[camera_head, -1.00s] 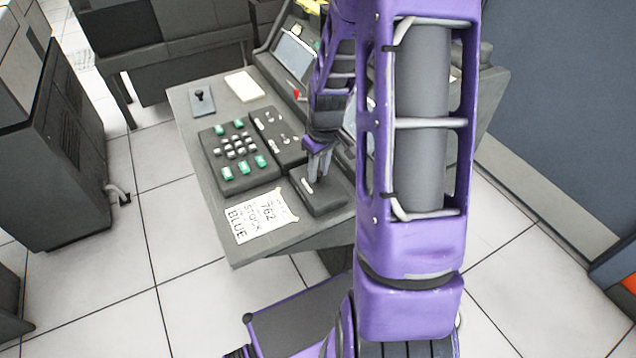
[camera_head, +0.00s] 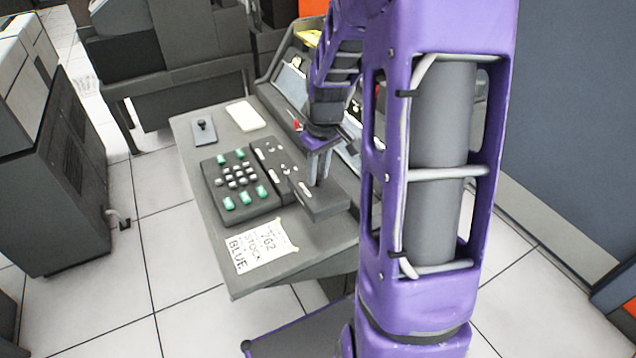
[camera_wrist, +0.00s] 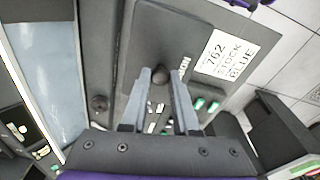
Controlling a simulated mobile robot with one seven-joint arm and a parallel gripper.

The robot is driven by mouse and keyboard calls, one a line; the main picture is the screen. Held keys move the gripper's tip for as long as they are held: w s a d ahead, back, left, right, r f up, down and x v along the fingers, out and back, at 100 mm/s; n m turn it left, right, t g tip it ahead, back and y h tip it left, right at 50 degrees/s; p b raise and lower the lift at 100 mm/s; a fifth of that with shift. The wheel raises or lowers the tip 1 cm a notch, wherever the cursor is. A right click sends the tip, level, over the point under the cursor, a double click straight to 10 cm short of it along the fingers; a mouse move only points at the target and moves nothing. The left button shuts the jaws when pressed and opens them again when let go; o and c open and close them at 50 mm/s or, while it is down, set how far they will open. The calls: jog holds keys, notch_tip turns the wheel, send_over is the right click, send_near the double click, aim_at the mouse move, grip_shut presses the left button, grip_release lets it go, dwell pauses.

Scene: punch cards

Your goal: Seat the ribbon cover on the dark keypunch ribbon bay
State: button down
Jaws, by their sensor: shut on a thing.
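The ribbon cover (camera_head: 328,206) is a dark flat plate with a small round knob and a pale label. My gripper (camera_head: 317,184) is above it, pointing down, with its fingers shut on the knob. In the wrist view the fingertips (camera_wrist: 158,76) close on the knob, and the cover's plate (camera_wrist: 170,40) spreads out beyond them. The cover appears raised above the desk, at the right end of the switch panel. I cannot make out the ribbon bay; my arm hides part of the keypunch.
The grey desk (camera_head: 300,262) carries a keypad (camera_head: 238,190) with green and white keys, a paper note (camera_head: 262,246), a pale pad (camera_head: 246,116) and a small knobbed block (camera_head: 204,132). A red-tipped lever (camera_head: 297,125) stands near my gripper. Grey cabinets stand left.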

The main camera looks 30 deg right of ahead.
aim_at(318, 176)
jog(key=shift+r+p, duration=1.15)
jog(key=shift+r, duration=0.7)
